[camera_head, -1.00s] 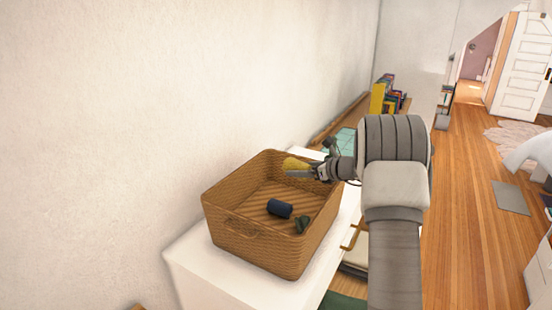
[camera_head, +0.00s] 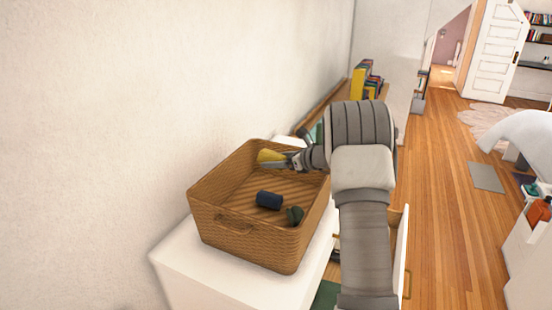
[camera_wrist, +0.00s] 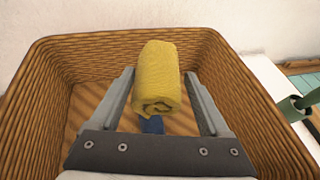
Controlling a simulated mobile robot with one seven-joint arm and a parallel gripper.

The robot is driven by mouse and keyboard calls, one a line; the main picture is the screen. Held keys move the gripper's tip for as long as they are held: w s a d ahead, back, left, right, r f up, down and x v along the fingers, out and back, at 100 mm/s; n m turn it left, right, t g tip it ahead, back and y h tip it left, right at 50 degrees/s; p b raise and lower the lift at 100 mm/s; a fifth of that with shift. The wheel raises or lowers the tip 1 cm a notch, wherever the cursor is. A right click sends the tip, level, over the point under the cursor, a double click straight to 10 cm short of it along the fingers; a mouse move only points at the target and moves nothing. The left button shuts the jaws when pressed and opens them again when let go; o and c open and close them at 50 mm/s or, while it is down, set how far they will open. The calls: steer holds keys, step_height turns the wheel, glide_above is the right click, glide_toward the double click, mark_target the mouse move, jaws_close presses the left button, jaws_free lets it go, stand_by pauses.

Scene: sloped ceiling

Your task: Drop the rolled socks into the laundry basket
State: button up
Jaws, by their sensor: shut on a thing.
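The rolled socks (camera_wrist: 158,75) are a yellow roll, seen between my gripper's fingers in the wrist view; they also show in the head view (camera_head: 270,157). My gripper (camera_head: 284,161) is shut on the yellow roll and holds it over the laundry basket. The laundry basket (camera_head: 236,236) is brown wicker and stands on a white cabinet. Inside it lie a dark blue roll (camera_head: 269,200) and a dark green item (camera_head: 295,215). In the wrist view the blue roll (camera_wrist: 152,125) is partly hidden below the yellow one.
The white cabinet top (camera_head: 180,262) supports the basket, with a plain wall behind. An open drawer (camera_head: 398,245) juts out on the right, partly hidden by my arm. Books (camera_head: 366,82) stand farther back. Wooden floor (camera_head: 438,190) is open to the right.

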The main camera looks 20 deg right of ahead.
steer(key=shift+f+b, duration=0.7)
steer(key=shift+f, duration=0.85)
steer(key=o, duration=1.2)
steer(key=b+v, duration=0.1)
steer(key=v, duration=1.6)
steer(key=shift+s+d+r, duration=0.1)
steer(key=shift+r, duration=0.1)
